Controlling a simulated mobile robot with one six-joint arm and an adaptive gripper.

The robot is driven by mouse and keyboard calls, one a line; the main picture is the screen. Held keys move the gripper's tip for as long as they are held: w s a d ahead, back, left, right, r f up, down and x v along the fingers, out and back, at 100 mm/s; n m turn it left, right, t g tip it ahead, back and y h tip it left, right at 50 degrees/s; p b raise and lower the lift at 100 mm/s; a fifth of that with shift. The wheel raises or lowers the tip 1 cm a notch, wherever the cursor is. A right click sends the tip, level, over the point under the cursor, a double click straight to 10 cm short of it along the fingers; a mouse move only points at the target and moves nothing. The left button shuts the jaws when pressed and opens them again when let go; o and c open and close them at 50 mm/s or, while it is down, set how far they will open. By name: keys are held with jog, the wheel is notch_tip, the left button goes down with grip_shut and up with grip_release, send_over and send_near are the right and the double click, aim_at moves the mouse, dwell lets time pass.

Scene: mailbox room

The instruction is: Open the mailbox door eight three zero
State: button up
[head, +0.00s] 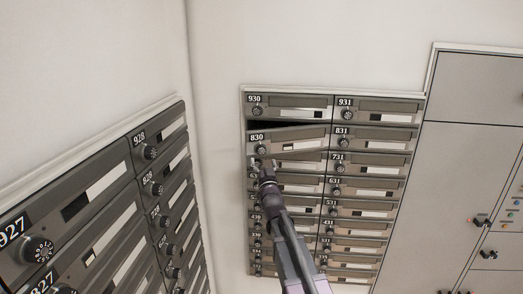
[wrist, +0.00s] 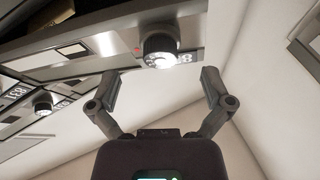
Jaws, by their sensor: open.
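Mailbox door 830 (head: 300,133) is in the left column of the back wall's bank, just under door 930. It is tilted out at its top, with a dark gap (head: 285,125) above it. Its round dial knob (head: 261,149) is at its left end. In the wrist view the knob (wrist: 158,45) shows large, beside a partly hidden number plate (wrist: 187,57). My gripper (head: 266,170) is just below the knob in the head view. In the wrist view my gripper (wrist: 159,77) is open and empty, its fingers spread either side of the knob's line, apart from it.
Door 930 (head: 290,101) above and door 831 (head: 370,133) to the right look shut. Another mailbox bank (head: 100,195) stands on the left wall. Large grey lockers (head: 470,85) are at the right. Bare wall lies between the banks.

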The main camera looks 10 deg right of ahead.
aim_at(261, 154)
jog(key=shift+p+x, duration=0.6)
jog(key=shift+x, duration=1.6)
jog(key=c, duration=1.3)
jog(key=shift+s, duration=0.15)
